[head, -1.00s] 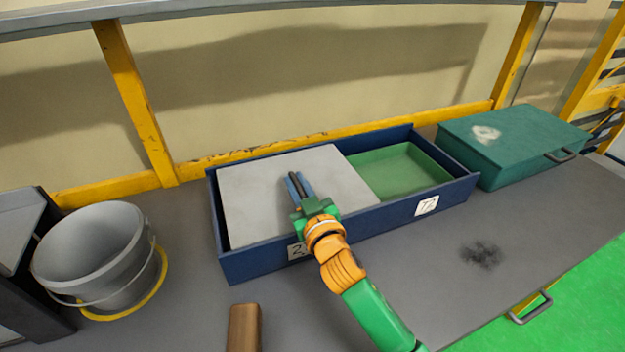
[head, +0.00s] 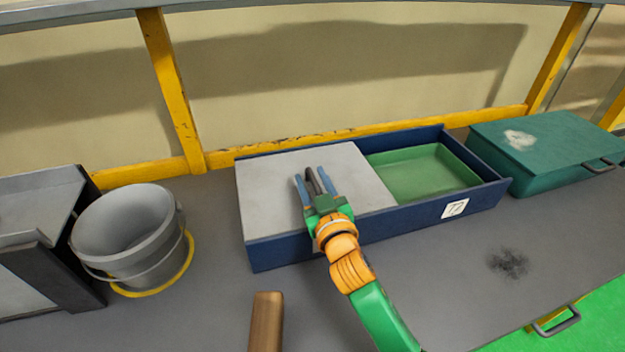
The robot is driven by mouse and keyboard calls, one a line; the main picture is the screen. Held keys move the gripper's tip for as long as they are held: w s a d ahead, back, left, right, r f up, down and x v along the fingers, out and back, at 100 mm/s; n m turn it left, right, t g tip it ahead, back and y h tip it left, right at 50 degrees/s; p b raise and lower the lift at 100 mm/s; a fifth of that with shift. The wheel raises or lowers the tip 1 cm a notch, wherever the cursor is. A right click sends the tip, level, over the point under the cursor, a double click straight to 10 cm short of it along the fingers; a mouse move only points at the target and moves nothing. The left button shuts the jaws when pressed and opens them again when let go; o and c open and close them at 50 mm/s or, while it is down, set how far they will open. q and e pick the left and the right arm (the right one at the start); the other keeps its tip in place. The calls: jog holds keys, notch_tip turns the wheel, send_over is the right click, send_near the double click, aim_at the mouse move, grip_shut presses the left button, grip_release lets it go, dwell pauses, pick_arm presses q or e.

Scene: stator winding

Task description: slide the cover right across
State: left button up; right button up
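The cover (head: 270,190) is a flat light-grey panel over the left part of a long dark-blue box (head: 420,217). Its left edge lies against the box's left wall. The box's right part is uncovered and shows a green floor (head: 425,170). My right gripper (head: 316,181) is over the cover's right half, with its blue fingers spread apart. A dark upright bar (head: 314,178), apparently the cover's handle, stands between the fingers, with small gaps on both sides. The gripper hides part of the cover and the box's front wall. My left gripper is out of view.
A teal lidded case (head: 550,150) stands close to the box's right end. A grey bucket (head: 125,235) and a dark bin (head: 45,235) stand at left. A brown wooden piece (head: 266,322) lies in front. The grey bench (head: 430,285) is clear at front right.

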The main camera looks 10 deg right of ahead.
jog(key=s, duration=0.4)
jog(key=s+d, duration=0.1)
jog(key=s, duration=0.2)
jog(key=shift+b, duration=0.4)
